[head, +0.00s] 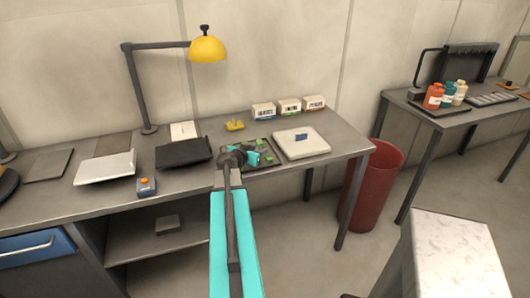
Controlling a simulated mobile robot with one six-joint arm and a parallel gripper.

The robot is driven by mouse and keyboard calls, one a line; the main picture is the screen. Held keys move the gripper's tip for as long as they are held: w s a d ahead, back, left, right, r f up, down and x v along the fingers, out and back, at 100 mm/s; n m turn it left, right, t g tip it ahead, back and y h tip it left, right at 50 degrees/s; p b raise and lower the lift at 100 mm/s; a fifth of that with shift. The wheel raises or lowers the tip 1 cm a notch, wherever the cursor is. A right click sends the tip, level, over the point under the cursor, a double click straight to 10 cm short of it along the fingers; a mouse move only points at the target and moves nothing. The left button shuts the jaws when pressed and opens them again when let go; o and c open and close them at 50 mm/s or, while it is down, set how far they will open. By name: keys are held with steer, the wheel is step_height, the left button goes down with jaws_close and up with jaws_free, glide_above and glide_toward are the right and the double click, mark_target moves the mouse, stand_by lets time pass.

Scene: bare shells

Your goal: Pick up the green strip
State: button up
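My gripper (259,151) is over the dark tray (276,163) on the desk. Its two teal fingertips look apart, one behind the other in the picture. Small bright green pieces (268,159) lie in the tray right by the fingertips. They are too small for me to tell which is the green strip or whether a finger touches one. My wrist and arm hide the tray's left part.
A white board (302,145) with a small blue block (301,136) is right of the tray. Small boxes (289,106) and a yellow object (235,125) stand behind. A black tray (184,152) and yellow lamp (207,49) are left. A red bin (371,185) stands beside the desk.

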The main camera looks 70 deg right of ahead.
steer(key=shift+d, duration=0.1)
steer(key=shift+p+x, duration=0.8)
steer(key=shift+x, duration=0.05)
steer(key=shift+p+x, duration=0.8)
steer(key=shift+x, duration=0.9)
jaws_close()
